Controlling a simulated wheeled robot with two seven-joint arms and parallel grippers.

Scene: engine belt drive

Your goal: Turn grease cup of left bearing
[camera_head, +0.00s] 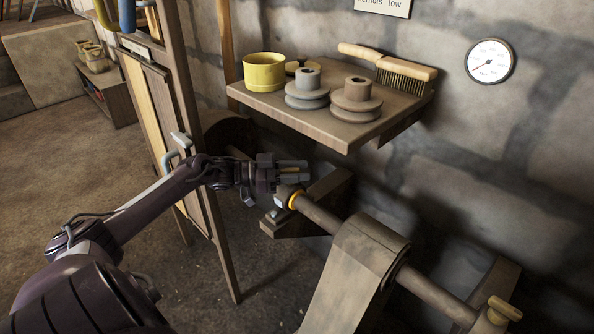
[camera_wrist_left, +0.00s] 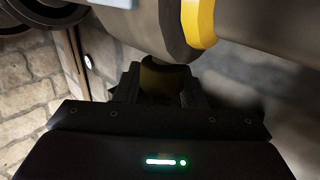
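The left bearing (camera_head: 284,199) carries the wooden line shaft (camera_head: 318,215) and has a yellow ring beside it. My left gripper (camera_head: 293,171) is just above this bearing, its fingers pointing right. A dull brassy piece, apparently the grease cup (camera_wrist_left: 163,78), sits between the fingers in the left wrist view, largely hidden by them. The fingers stand on both sides of it with no clear gap, but I cannot tell whether they press on it. The yellow ring (camera_wrist_left: 200,22) shows above the gripper there. My right gripper is out of view.
A wall shelf (camera_head: 400,110) above the gripper holds a yellow pot (camera_head: 264,72), pulleys (camera_head: 356,99) and a brush (camera_head: 405,70). A wooden panel (camera_head: 190,120) stands close left. A belt (camera_head: 345,280) hangs over the shaft's pulley. Another brass cup (camera_head: 504,308) shows at lower right.

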